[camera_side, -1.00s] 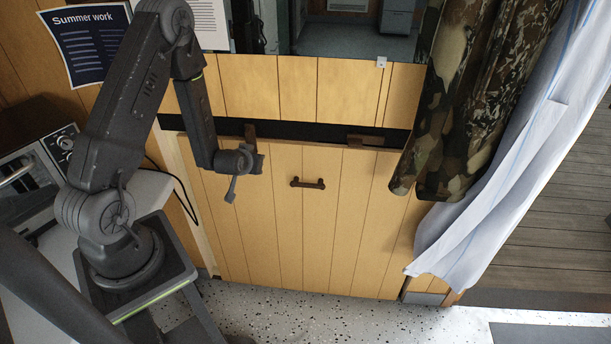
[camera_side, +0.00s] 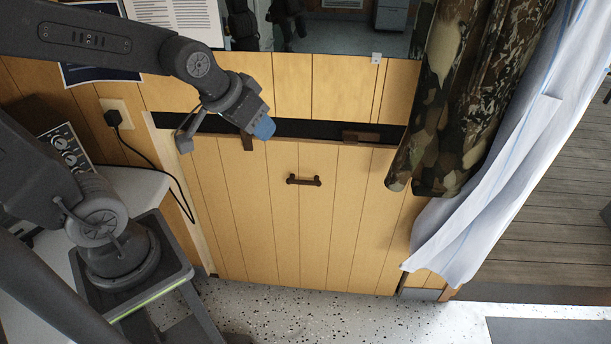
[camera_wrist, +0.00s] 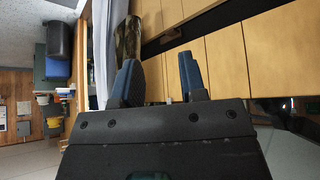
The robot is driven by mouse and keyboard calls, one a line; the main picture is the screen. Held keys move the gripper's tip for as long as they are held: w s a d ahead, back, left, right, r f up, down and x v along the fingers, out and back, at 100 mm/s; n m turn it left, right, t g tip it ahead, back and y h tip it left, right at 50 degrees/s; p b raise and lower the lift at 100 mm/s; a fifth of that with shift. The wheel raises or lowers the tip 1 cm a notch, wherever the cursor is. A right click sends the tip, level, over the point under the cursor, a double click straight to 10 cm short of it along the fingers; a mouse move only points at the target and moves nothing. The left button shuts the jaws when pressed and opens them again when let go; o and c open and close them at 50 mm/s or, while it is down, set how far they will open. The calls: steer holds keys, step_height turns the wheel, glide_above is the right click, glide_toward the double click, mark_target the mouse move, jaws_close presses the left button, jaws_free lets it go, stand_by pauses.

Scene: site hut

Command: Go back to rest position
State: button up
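My gripper (camera_side: 265,128) is at the upper left of the side view, in front of the dark gap above the wooden front panel (camera_side: 340,220). Its blue fingertips point down and to the right. In the wrist view my gripper (camera_wrist: 158,76) has its two blue fingers well apart, with nothing between them. The panel's dark handle (camera_side: 304,180) is below and right of my gripper, apart from it. The camera angle hides how far my gripper is from the panel.
A camouflage cloth (camera_side: 462,100) and a pale curtain (camera_side: 500,190) hang at the right. A cable runs from a wall socket (camera_side: 117,112) behind my arm. A dark catch (camera_side: 361,136) sits on the panel's top edge. Speckled floor (camera_side: 330,315) is clear in front.

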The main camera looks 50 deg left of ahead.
steer(key=s+d+r+m+g, duration=0.1)
steer(key=s+d+r, duration=0.2)
steer(key=s, duration=0.6)
steer(key=shift+r+m, duration=0.15)
steer(key=shift+m, duration=0.15)
